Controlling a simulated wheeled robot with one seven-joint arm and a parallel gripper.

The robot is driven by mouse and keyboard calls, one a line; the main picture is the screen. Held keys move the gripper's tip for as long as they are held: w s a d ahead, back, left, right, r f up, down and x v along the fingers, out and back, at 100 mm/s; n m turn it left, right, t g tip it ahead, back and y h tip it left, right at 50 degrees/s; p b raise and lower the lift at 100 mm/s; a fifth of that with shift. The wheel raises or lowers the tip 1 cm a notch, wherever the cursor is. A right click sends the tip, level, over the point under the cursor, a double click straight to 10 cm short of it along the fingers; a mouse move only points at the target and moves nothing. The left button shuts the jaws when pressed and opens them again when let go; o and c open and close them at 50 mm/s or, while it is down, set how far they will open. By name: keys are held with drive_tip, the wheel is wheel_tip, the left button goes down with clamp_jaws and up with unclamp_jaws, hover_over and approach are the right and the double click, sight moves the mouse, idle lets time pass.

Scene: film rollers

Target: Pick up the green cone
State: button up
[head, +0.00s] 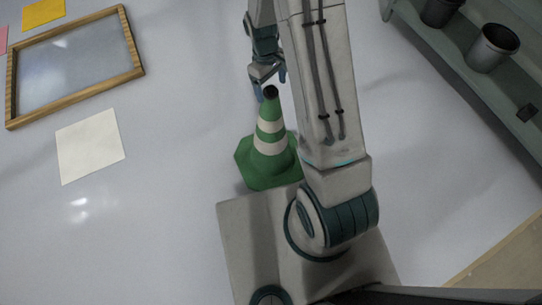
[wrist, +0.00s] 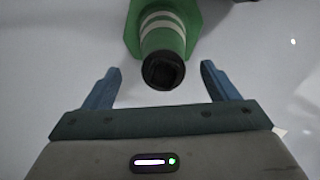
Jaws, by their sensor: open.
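The green cone (head: 271,138) with white bands stands upright on the floor in the head view, just beyond my base. My gripper (head: 269,92) is by the cone's dark top, with its fingers pointing down. In the wrist view the cone (wrist: 167,40) shows its dark open tip at the upper middle. The two blue fingers of my gripper (wrist: 158,86) are spread wide and nothing is between their pads. The cone's tip lies in line with the gap, near the fingertips. The cone's base is partly cut off at the top of the wrist view.
A wood-framed panel (head: 130,48) and a white sheet (head: 90,146) lie at the left. A shelf (head: 455,80) with dark cups (head: 492,47) stands at the upper right. A wooden edge (head: 500,255) is at the lower right. The floor around the cone is clear.

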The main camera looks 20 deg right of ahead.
sight(271, 98)
drive_tip(key=f, duration=0.1)
drive_tip(key=f+b, duration=0.1)
drive_tip(key=f, duration=0.1)
drive_tip(key=f+b, duration=0.1)
drive_tip(key=f, duration=0.1)
drive_tip(key=shift+s+f, duration=0.15)
drive_tip(key=shift+s, duration=0.15)
clamp_jaws()
